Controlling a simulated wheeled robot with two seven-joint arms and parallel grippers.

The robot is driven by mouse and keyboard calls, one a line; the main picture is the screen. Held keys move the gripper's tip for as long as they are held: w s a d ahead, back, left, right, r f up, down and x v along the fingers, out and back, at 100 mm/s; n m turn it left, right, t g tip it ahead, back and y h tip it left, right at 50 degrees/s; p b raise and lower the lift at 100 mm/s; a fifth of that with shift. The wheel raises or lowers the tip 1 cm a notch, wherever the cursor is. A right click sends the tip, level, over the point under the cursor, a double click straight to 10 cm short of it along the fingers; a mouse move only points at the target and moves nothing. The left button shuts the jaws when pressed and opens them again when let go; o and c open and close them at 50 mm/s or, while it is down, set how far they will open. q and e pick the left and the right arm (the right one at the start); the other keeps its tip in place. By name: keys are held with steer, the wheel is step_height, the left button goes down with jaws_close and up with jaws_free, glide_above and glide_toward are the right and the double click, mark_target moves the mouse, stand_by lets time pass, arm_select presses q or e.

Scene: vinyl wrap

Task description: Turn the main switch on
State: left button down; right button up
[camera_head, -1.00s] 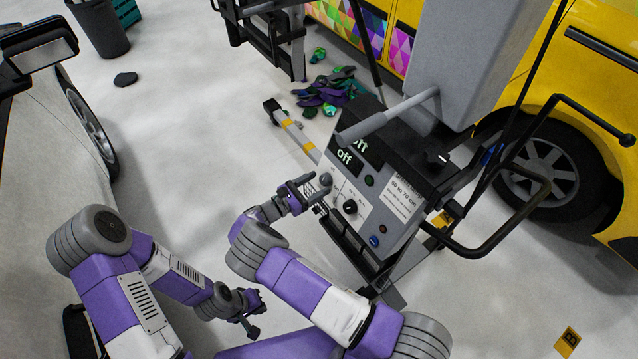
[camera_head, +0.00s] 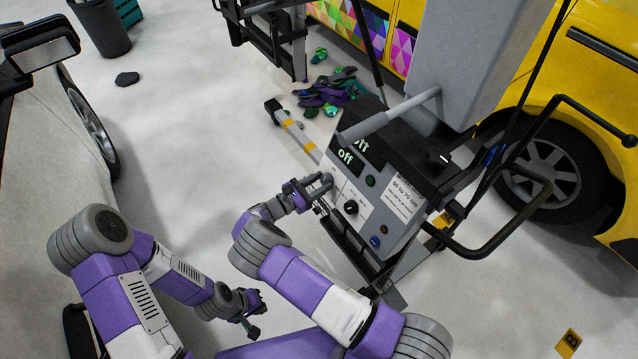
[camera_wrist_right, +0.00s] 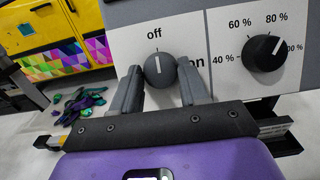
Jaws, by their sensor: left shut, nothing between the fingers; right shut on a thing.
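The main switch (camera_wrist_right: 160,69) is a round dark grey knob on the grey control panel (camera_head: 396,207). In the right wrist view its white mark points up near the label "off", with "on" at its right. My right gripper (camera_wrist_right: 162,86) has one finger on each side of the knob and is shut on it. In the head view my right gripper (camera_head: 323,184) is at the panel's left edge and partly hides the knob. The panel displays (camera_head: 346,157) read "off". My left gripper (camera_head: 252,314) is shut and empty, low over the floor, away from the panel.
A second knob (camera_wrist_right: 265,53) with percent marks sits right of the switch. A black handle bar (camera_head: 350,240) runs below the panel. A yellow vehicle (camera_head: 600,90) stands behind, and wrap scraps (camera_head: 328,92) lie on the floor.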

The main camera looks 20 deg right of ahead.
steer(key=m+g+b, duration=0.1)
steer(key=m+b, duration=0.1)
steer(key=m, duration=0.1)
steer(key=m+g+b, duration=0.1)
steer(key=m+b, duration=0.2)
steer(key=shift+w+f+g+b, duration=0.2)
steer(key=shift+g+b, duration=0.1)
steer(key=shift+g, duration=0.1)
steer(key=m+g+b, duration=0.2)
steer(key=m+b, duration=0.1)
steer(key=m, duration=0.1)
steer(key=shift+r, duration=0.1)
steer(key=m, duration=0.2)
steer(key=m+g+y+b, duration=0.1)
steer(key=m, duration=0.1)
steer(key=shift+w+r+m, duration=0.15)
steer(key=shift+r+m, duration=0.05)
steer(key=shift+m, duration=0.1)
steer(key=m+g, duration=0.1)
steer(key=m, duration=0.1)
steer(key=shift+r+m+y+b, duration=0.15)
steer(key=shift+m+y+b, duration=0.25)
steer(key=shift+r+m+y, duration=0.1)
steer(key=shift+m+y, duration=0.5)
steer(key=shift+m, duration=1)
steer(key=o, duration=1)
steer(key=shift+o, duration=0.2)
steer(key=shift+a, duration=0.1)
